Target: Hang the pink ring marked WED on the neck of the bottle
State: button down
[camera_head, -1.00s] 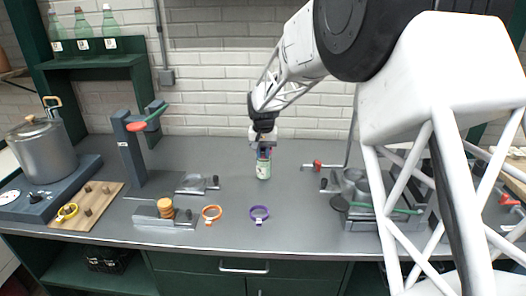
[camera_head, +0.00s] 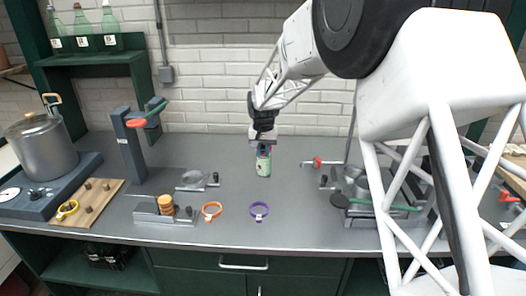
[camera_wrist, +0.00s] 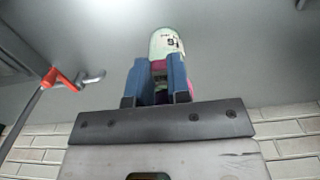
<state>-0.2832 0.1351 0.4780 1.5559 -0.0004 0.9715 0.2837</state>
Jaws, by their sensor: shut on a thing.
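A pale green bottle (camera_head: 263,166) with a white label stands on the grey counter directly below my gripper. It also shows in the wrist view (camera_wrist: 166,43), just beyond the fingertips. My gripper (camera_head: 264,148) points down at the top of the bottle. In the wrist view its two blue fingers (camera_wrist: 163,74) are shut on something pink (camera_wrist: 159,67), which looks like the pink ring. The fingers hide most of the ring and the bottle's neck. I cannot read WED, nor tell whether the ring is around the neck or only beside it.
An orange ring (camera_head: 212,211), a purple ring (camera_head: 259,211) and a yellow ring (camera_head: 67,210) lie in front. A grey post with a red-tipped arm (camera_head: 137,123) stands left. A red-handled fixture (camera_head: 317,162) is right of the bottle. Counter around the bottle is clear.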

jog(key=shift+f, duration=0.3)
dwell(0.4)
jog(key=c, duration=0.9)
grip_release()
jog(key=shift+r, duration=0.15)
jog(key=shift+r, duration=3.35)
